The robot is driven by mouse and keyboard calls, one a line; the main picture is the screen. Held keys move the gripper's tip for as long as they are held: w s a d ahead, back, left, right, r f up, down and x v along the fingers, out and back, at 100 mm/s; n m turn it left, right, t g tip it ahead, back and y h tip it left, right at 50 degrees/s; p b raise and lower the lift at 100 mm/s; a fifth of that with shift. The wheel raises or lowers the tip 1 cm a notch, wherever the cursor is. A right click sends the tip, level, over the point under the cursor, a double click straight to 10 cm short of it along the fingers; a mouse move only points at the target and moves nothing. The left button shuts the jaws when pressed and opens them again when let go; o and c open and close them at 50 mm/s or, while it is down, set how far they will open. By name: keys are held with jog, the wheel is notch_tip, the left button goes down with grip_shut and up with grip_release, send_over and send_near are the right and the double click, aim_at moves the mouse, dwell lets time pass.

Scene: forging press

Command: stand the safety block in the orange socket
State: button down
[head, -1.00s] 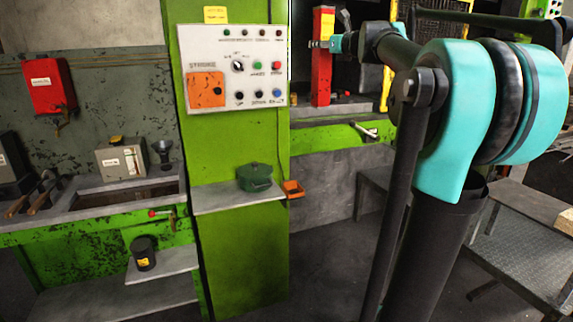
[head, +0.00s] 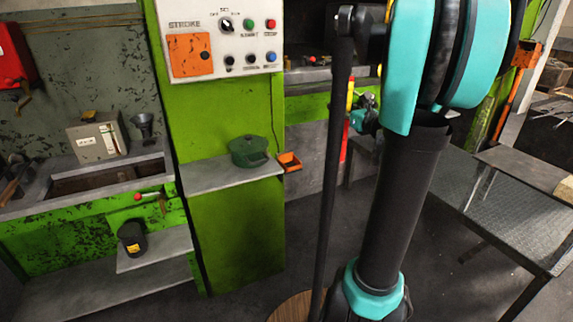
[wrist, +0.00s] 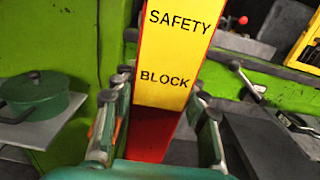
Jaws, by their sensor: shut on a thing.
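The safety block (wrist: 178,60) is a long bar with a yellow face lettered SAFETY BLOCK and a red lower part. My gripper (wrist: 160,95) is shut on it, with one finger on each side. In the head view the block (head: 350,95) shows as a narrow yellow and red strip, about upright, partly hidden by my arm; my gripper (head: 364,117) is beside it. The orange socket (head: 289,162) is a small box on the green post's right side, left of the block and apart from it. The block's lower end is hard to see.
A grey shelf (head: 215,177) with a green pot (head: 249,151) sticks out left of the socket. The control panel (head: 222,40) is above. A grey table (head: 500,210) stands at the right. Open floor lies below the socket.

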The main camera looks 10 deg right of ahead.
jog(key=w+a+f, duration=0.1)
jog(key=w+a, duration=1.1)
jog(key=a, duration=0.4)
notch_tip(320, 180, down, 7)
dwell(0.4)
jog(key=shift+s+d+f, duration=0.1)
jog(key=c, duration=0.8)
grip_release()
jog(key=shift+c, duration=0.2)
